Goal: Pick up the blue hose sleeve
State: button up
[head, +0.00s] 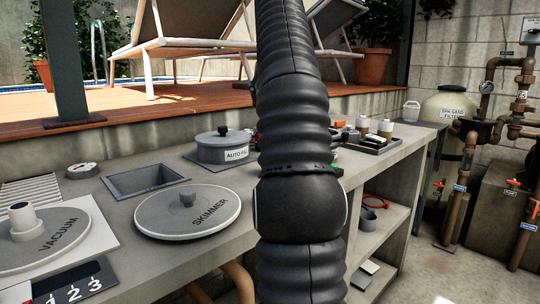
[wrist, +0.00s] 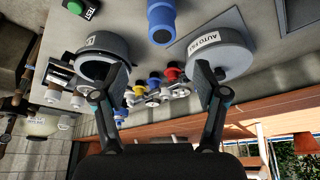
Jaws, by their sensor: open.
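The blue hose sleeve (wrist: 161,22), a short blue cylinder, shows at the top middle of the wrist view on the grey counter. In the head view I cannot see it; my dark arm covers the middle of that picture. My gripper (wrist: 158,72) is open, its two dark fingers spread apart with nothing held between them. In the wrist view the sleeve appears above the gap between the fingertips, apart from both fingers. My gripper does not show in the head view.
A dark round container (wrist: 103,58) and the grey AUTO FILL lidded pot (wrist: 222,45) flank the sleeve. Several coloured valve knobs (wrist: 153,84) lie beyond the fingertips. The SKIMMER lid (head: 188,212) and a square opening (head: 146,178) are on the counter (head: 115,263).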

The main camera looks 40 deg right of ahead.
jog(key=x, duration=0.7)
jog(key=shift+a+f+b, duration=0.1)
jog(key=shift+f+b, duration=0.05)
jog(key=shift+b, duration=0.25)
jog(key=shift+b+x, duration=0.95)
jog(key=shift+x, duration=1.65)
jog(key=shift+a, duration=0.15)
jog(key=c, duration=1.2)
